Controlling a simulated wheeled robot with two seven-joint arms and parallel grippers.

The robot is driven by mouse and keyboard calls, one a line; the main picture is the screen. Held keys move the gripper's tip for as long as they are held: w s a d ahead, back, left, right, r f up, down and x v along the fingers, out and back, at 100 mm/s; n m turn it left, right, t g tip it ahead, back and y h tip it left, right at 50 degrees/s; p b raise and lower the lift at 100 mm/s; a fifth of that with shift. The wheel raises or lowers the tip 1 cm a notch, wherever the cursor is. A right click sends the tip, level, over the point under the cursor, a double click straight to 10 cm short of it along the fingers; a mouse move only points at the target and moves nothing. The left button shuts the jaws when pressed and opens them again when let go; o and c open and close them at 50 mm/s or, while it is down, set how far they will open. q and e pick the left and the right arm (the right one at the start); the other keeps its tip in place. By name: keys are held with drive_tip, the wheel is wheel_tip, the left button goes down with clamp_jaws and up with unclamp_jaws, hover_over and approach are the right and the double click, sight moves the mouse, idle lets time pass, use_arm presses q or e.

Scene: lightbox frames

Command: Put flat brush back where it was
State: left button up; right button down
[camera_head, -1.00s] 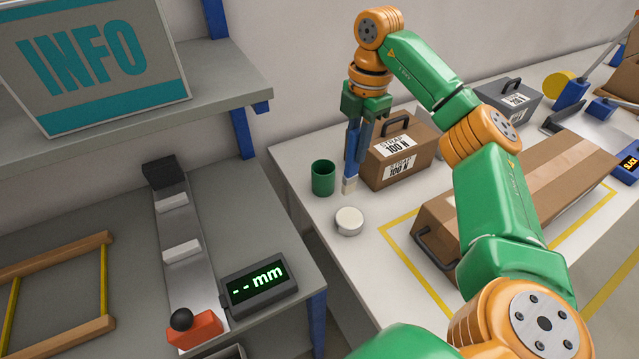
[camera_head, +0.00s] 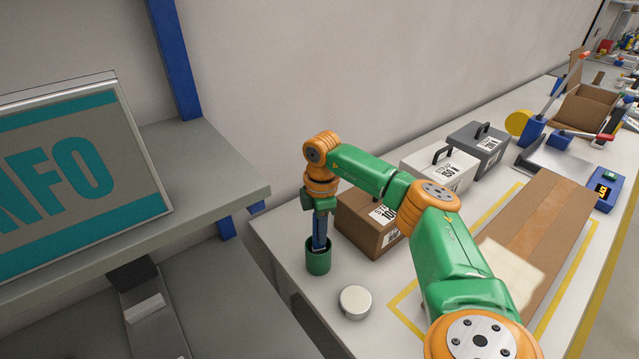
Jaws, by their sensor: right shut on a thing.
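The green cup (camera_head: 318,263) stands on the white table near its left end. My right gripper (camera_head: 319,222) points down just above the cup and is shut on the flat brush (camera_head: 320,242). The brush is upright, and its lower end is inside the cup, hidden by the cup's wall. I cannot tell whether the brush touches the bottom. My left gripper is out of view.
A round white-topped tin (camera_head: 355,301) stands in front of the cup. A brown weight case (camera_head: 368,226) is close to the right. A long carton (camera_head: 535,240) lies within yellow lines. The INFO sign (camera_head: 80,185) stands on a shelf at left.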

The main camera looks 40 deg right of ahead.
drive_tip(key=shift+w+f, duration=0.15)
drive_tip(key=shift+w, duration=0.05)
drive_tip(key=shift+s+a+f, duration=0.1)
drive_tip(key=shift+s+f, duration=0.05)
drive_tip(key=shift+s, duration=0.1)
drive_tip(key=shift+w+f+b, duration=0.15)
drive_tip(key=shift+f+b, duration=0.15)
drive_tip(key=shift+f, duration=0.05)
drive_tip(key=c, duration=0.8)
unclamp_jaws()
drive_tip(key=shift+o, duration=0.2)
